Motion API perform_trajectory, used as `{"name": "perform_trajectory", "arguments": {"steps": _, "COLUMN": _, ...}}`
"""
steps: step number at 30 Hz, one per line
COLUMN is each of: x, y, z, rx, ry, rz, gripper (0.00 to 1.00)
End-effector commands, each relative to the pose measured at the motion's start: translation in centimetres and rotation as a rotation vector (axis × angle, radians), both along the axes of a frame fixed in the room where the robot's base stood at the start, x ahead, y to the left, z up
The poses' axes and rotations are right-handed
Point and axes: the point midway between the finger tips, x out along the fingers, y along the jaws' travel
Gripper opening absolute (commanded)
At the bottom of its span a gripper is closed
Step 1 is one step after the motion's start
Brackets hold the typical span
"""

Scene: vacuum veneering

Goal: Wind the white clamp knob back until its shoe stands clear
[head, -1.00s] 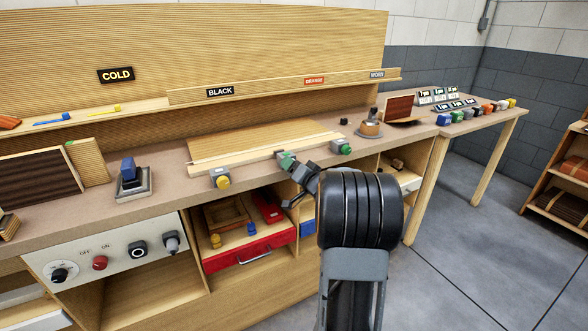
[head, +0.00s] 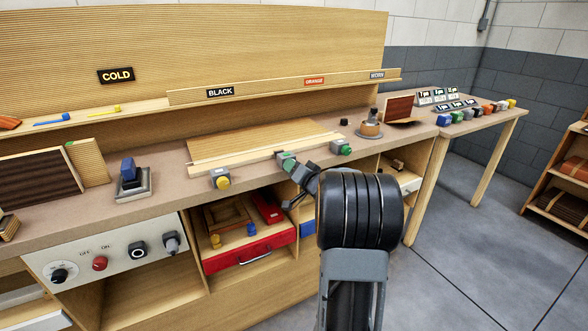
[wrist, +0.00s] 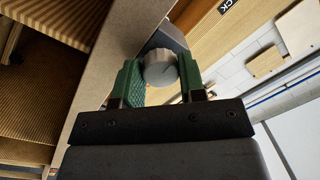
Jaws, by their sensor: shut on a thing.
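The white clamp knob (wrist: 159,68) looks pale grey and ribbed in the wrist view, with a line across its face. My gripper (wrist: 160,76) has its green fingers on both sides of the knob and is shut on it. A dark grey clamp body (wrist: 166,38) shows behind the knob. In the head view my gripper (head: 286,161) is at the bench's front edge, between the yellow clamp knob (head: 222,182) and the green clamp knob (head: 346,149). There it hides the white knob. I cannot make out the shoe or its gap to the board.
A pale wooden strip and board (head: 262,143) lie on the bench behind the clamps. A blue-handled tool (head: 128,172) stands to the left. A round pot (head: 371,128) stands to the right.

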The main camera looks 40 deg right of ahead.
Motion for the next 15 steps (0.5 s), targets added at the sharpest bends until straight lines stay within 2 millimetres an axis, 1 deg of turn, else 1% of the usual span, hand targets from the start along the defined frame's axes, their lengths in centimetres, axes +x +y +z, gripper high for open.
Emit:
{"name": "perform_trajectory", "arguments": {"steps": 8, "x": 0.0, "y": -0.01, "z": -0.03, "rx": -0.148, "ry": 0.02, "rz": 0.001, "gripper": 0.14}}
{"name": "perform_trajectory", "arguments": {"steps": 15, "x": -0.01, "y": -0.04, "z": -0.03, "rx": -0.368, "ry": 0.049, "rz": 0.0, "gripper": 0.14}}
